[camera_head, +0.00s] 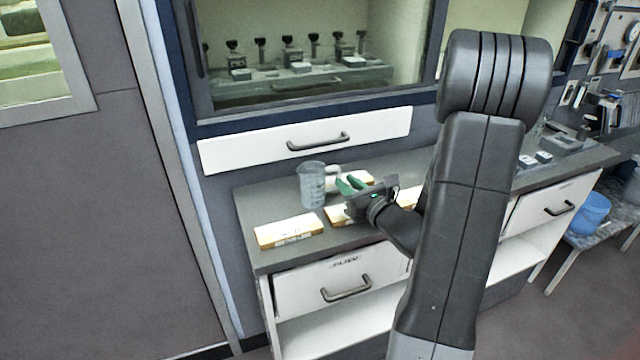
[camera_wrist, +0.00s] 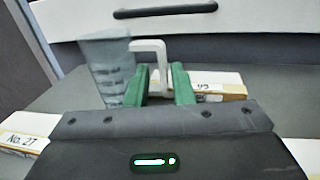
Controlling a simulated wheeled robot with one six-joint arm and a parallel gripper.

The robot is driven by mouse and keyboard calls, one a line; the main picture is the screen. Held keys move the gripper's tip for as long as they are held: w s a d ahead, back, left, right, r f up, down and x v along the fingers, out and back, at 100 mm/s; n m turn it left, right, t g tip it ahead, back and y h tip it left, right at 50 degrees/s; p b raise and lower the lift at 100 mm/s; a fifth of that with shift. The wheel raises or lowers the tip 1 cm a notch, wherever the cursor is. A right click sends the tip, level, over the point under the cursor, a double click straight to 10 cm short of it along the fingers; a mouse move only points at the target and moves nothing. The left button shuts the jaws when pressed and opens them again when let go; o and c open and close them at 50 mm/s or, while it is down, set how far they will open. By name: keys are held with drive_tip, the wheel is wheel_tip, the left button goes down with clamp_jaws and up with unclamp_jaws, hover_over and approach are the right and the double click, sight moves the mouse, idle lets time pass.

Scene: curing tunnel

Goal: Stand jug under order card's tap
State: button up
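The jug (camera_head: 312,187) is a clear grey measuring jug with a white handle, standing upright on the counter. In the wrist view the jug (camera_wrist: 104,70) is at the left, its handle (camera_wrist: 150,45) reaching toward the green fingers. My gripper (camera_head: 352,186) is beside the jug on its handle side. In the wrist view my gripper (camera_wrist: 160,88) has its fingers apart, with the handle's upright part between them and a gap visible. Several dark taps (camera_head: 287,45) stand in a row behind the window. I cannot pick out or read an order card.
Labelled white blocks lie on the counter: one in front (camera_head: 290,230), others beside and behind my gripper. The wrist view shows a block labelled "No. 27" (camera_wrist: 28,135). A drawer front with a dark handle (camera_head: 305,140) is above the counter. A blue bucket (camera_head: 588,212) stands at right.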

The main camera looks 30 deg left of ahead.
drive_tip(key=shift+f+p+x, duration=0.1)
drive_tip(key=shift+p+x, duration=0.25)
drive_tip(key=shift+x, duration=1.4)
drive_tip(key=shift+f+p+x, duration=0.15)
drive_tip(key=shift+p+x, duration=0.2)
drive_tip(key=shift+x, duration=1.4)
drive_tip(key=shift+w+d, duration=0.1)
drive_tip(key=shift+w, duration=0.05)
clamp_jaws()
